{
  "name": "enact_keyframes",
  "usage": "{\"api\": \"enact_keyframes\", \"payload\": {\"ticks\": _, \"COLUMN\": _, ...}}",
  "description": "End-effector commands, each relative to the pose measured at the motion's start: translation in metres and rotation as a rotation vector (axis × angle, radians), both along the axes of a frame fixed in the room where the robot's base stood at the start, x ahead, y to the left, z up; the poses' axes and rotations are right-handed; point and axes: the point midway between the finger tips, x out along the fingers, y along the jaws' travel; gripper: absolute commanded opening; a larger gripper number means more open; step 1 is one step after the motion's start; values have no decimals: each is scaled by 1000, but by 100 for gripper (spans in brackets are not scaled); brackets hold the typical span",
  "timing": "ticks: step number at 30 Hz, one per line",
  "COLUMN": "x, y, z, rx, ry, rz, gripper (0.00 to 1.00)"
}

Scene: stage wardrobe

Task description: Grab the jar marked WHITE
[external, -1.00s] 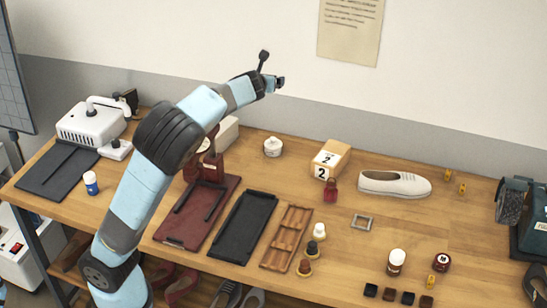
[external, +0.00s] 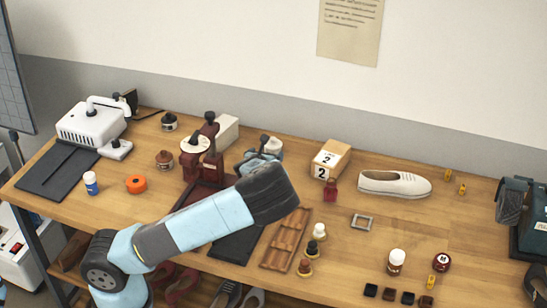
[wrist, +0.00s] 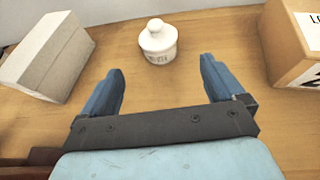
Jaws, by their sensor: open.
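A small white jar (wrist: 158,46) with a knobbed white lid stands upright on the table in the wrist view. It has faint lettering on its side that I cannot read. My gripper (wrist: 162,72) is open and empty, with its two blue fingers apart and the jar centred just beyond the fingertips, not between them. In the external view the jar (external: 272,146) shows at the back of the table, partly hidden behind my gripper (external: 260,156).
A pale block (wrist: 48,58) stands left of the jar and a cardboard box (wrist: 292,45) right of it. A dark red press with a round white plate (external: 195,144) stands close left of my gripper.

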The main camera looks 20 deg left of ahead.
Motion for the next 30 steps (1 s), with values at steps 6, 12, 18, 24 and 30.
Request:
{"api": "enact_keyframes", "payload": {"ticks": 6, "x": 23, "y": 3, "z": -10, "rx": 1, "ry": 0, "rz": 1, "gripper": 96}}
{"api": "enact_keyframes", "payload": {"ticks": 12, "x": 50, "y": 6, "z": -21, "rx": -1, "ry": 0, "rz": 1, "gripper": 96}}
{"api": "enact_keyframes", "payload": {"ticks": 18, "x": 72, "y": 7, "z": -30, "rx": 1, "ry": -1, "rz": 0, "gripper": 96}}
{"api": "enact_keyframes", "payload": {"ticks": 24, "x": 80, "y": 8, "z": -33, "rx": 0, "ry": 0, "rz": 0, "gripper": 96}}
{"api": "enact_keyframes", "payload": {"ticks": 30, "x": 98, "y": 12, "z": -37, "rx": -1, "ry": -1, "rz": 0, "gripper": 96}}
